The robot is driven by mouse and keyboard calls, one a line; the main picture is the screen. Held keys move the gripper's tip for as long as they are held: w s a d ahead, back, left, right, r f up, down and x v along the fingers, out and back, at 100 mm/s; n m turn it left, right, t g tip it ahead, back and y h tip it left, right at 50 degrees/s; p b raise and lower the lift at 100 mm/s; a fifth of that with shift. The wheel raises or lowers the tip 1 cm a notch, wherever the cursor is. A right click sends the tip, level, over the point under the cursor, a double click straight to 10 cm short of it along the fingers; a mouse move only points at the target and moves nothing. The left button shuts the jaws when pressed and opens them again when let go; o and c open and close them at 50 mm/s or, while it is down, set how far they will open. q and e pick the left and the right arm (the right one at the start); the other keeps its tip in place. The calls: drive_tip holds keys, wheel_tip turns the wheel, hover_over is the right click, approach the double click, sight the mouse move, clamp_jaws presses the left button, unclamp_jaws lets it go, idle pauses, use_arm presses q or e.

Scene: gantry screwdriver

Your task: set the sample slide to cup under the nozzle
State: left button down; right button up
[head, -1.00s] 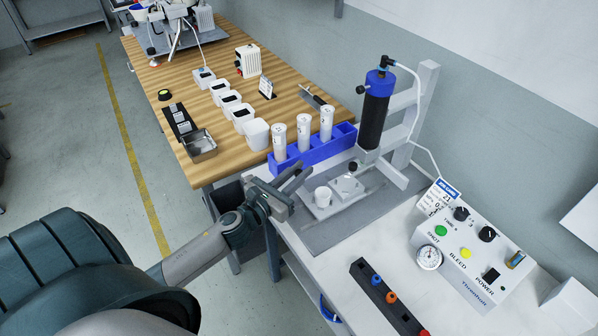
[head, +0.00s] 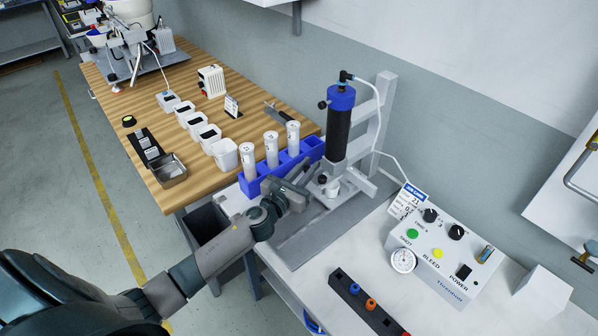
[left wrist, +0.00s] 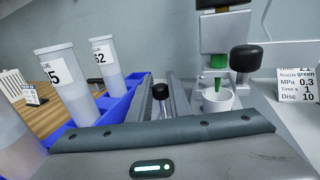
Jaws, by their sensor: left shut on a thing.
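The sample slide sits low at the foot of the dispenser stand (head: 362,150). A small white cup (head: 332,191) stands on it, and shows in the left wrist view (left wrist: 219,101). The green nozzle (left wrist: 217,83) points down over the cup's mouth and looks in line with it. My left gripper (head: 307,178) reaches in from the left, beside the cup. The fingers hide much of the slide. My right gripper is out of view.
A blue rack (head: 312,148) with white tubes (head: 271,150) stands close behind my left gripper. A larger black knob (left wrist: 247,58) rises right of the cup. The control box (head: 440,255) is to the right, and a dark holder (head: 362,300) lies in front.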

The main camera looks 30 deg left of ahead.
use_arm(q)
drive_tip(key=shift+r, duration=0.1)
drive_tip(key=c, duration=1.6)
unclamp_jaws()
drive_tip(key=shift+w+d, duration=0.1)
drive_tip(key=shift+w, duration=0.1)
